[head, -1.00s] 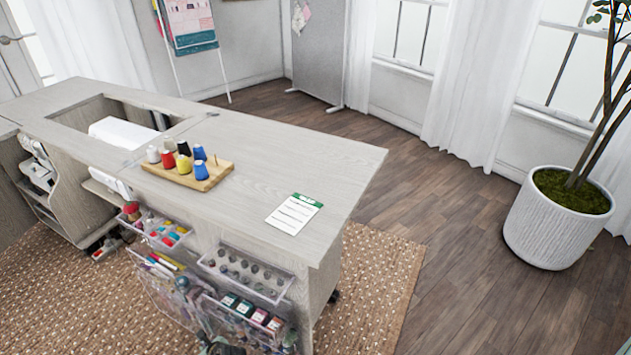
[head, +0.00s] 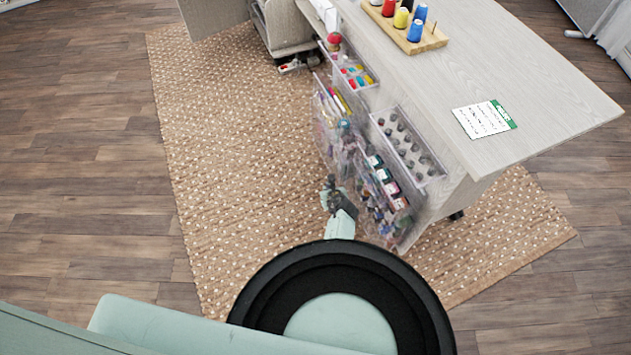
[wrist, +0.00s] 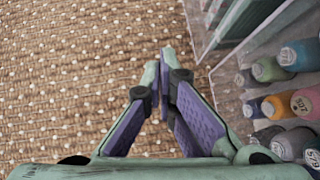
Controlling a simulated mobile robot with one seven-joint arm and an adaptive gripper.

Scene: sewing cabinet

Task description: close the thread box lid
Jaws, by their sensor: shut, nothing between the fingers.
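Clear plastic bins hang on the end of the cabinet. In the head view, the lowest holds many coloured spools (head: 380,216) and looks like the thread box. In the wrist view, labelled spools (wrist: 302,104) lie in a clear box at the right, with a clear panel edge (wrist: 199,32) above. I cannot tell which panel is the lid or how far open it stands. My gripper (head: 328,190) is low, just left of the bins, over the rug. In the wrist view, its fingers (wrist: 163,58) are together and empty, left of the box, without clear contact.
An upper bin (head: 374,117) holds bobbins, and another bin (head: 344,62) holds coloured items. The cabinet top (head: 500,60) carries a wooden spool stand (head: 437,41) and a card (head: 484,120). The woven rug (head: 230,150) left of the bins is clear.

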